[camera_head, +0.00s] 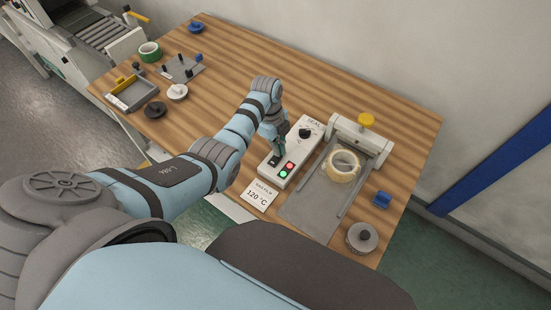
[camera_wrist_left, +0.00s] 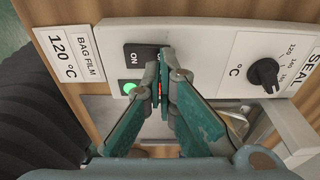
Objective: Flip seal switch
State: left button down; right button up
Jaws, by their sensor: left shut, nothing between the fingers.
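The white seal control box (camera_head: 306,135) stands on the wooden table, with a black knob and the word SEAL; it also shows in the left wrist view (camera_wrist_left: 215,50). Its black switch (camera_wrist_left: 138,56) has ON marked on the visible end; the other end is hidden behind my fingertips. My left gripper (camera_wrist_left: 163,62) is shut and empty, its tips right at the switch; I cannot tell whether they touch it. In the head view my left gripper (camera_head: 279,150) is over the box. A green light (camera_wrist_left: 128,88) is lit beside the switch; a red light (camera_head: 289,165) also glows. My right gripper is not in view.
A card reading bag film 120 °C (camera_head: 260,194) lies beside the box. A blue block (camera_head: 381,199) and a grey round part (camera_head: 362,237) stand near the right edge.

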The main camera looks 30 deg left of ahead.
pick_arm(q)
jog(key=shift+f+b, duration=0.5)
jog(key=shift+f, duration=0.2)
jog(key=shift+r, duration=0.1)
notch_tip(320, 180, up, 6)
jog(key=p, duration=0.6)
jog(key=shift+f, duration=0.25)
jog(key=shift+r, duration=0.75)
